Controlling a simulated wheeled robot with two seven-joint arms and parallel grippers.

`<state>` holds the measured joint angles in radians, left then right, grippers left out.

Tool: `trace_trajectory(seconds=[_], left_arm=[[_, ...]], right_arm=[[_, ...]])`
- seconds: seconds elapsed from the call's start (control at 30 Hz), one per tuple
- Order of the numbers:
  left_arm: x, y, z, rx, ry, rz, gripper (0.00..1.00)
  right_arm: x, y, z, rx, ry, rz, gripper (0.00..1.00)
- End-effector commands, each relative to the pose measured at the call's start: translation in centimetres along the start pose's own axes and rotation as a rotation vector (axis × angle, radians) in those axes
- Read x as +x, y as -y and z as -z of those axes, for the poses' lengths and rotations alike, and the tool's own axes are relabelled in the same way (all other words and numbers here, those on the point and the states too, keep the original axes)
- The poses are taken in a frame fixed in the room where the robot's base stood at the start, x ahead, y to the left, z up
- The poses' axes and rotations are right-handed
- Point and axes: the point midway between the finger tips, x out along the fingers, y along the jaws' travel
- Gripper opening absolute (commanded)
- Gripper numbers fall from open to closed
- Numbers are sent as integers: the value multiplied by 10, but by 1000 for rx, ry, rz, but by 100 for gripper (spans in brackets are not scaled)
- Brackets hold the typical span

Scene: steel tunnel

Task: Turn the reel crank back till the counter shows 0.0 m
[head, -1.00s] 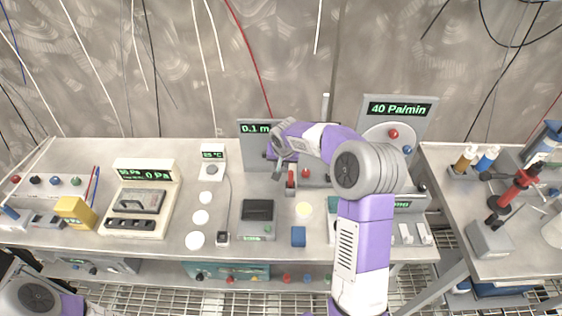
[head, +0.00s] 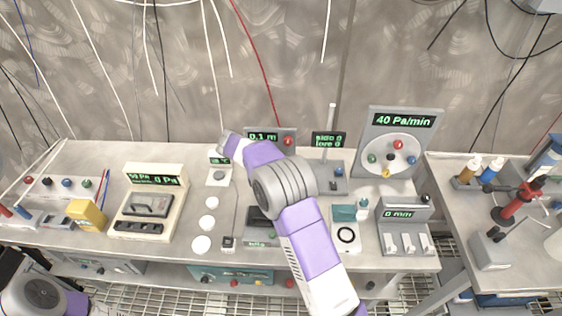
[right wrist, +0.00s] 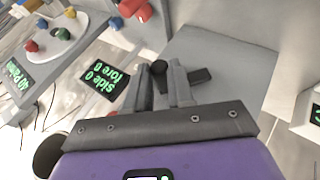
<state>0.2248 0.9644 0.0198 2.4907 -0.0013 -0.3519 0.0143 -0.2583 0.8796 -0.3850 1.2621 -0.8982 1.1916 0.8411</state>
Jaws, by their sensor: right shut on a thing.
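The reel unit's counter (head: 262,137) reads 0.1 m in the head view, on a grey panel at the back of the bench. My right arm reaches across in front of it and hides the crank there. In the right wrist view my right gripper (right wrist: 166,84) is shut on the dark crank handle (right wrist: 158,68), whose round black end shows between the fingertips. A dark bar (right wrist: 200,76) sticks out beside the fingers against a grey panel (right wrist: 222,62). My left gripper is out of view; only part of that arm shows at the lower left.
Right of the reel stands a small display (head: 328,140) with a post, then the 40 Pa/min dial panel (head: 403,121). A 0 mm unit (head: 400,213) stands in front. White discs (head: 202,244) lie left of my right arm. A side table holds bottles.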

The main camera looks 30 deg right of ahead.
Motion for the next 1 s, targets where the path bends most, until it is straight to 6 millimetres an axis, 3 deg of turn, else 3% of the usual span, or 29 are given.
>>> trace_trajectory(seconds=[0.33,0.7,1.0], left_arm=[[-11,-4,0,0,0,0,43],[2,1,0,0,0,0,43],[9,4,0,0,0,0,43]], right_arm=[[-15,15,6,-126,-5,-304,0],[-21,30,8,-227,-5,-551,0],[-24,34,10,-267,-3,-644,0]])
